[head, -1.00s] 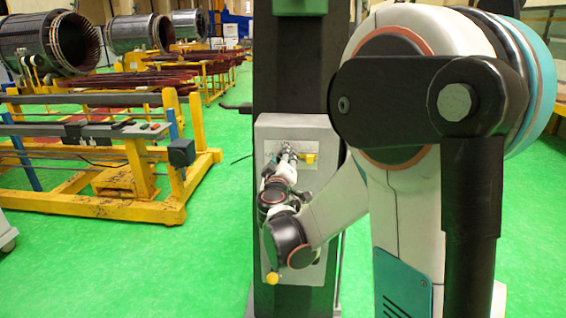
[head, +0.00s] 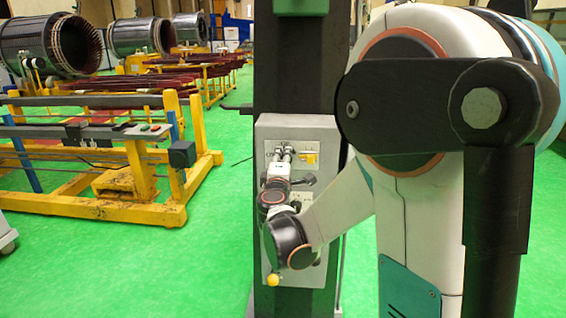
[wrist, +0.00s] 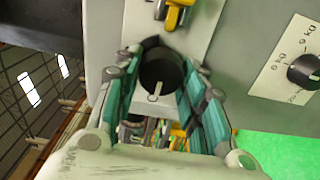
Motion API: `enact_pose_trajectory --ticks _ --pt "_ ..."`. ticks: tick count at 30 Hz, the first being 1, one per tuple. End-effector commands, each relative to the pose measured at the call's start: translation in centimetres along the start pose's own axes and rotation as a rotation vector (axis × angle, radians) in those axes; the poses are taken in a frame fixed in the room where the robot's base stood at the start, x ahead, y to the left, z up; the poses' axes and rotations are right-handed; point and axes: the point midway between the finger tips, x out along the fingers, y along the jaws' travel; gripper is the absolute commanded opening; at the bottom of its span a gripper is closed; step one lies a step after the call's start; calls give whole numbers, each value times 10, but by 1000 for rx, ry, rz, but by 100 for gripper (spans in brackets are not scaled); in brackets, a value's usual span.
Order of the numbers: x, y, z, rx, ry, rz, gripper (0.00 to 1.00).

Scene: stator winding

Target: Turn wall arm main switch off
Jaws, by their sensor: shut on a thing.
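A grey control box (head: 322,200) hangs on a dark post. In the wrist view, a black round knob (wrist: 161,72) with a white mark sits on its pale plate. My gripper (wrist: 162,75) has its two teal-padded fingers on either side of this knob and is shut on it. A yellow handle (wrist: 178,14) is on the same plate, just beyond the knob, and also shows in the head view (head: 309,157).
A smaller black dial (wrist: 305,71) with kg markings is to the right in the wrist view. A yellow knob (head: 273,280) is low on the box. A yellow-framed bench (head: 135,180) stands to the left. Green floor (head: 215,245) is clear between bench and post.

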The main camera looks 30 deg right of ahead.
Motion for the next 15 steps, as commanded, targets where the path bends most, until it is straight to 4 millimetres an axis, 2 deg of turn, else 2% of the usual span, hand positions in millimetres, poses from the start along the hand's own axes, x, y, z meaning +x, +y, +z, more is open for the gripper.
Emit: enact_pose_trajectory --ticks 15 --pt "0 -1 0 -35 1 0 14"
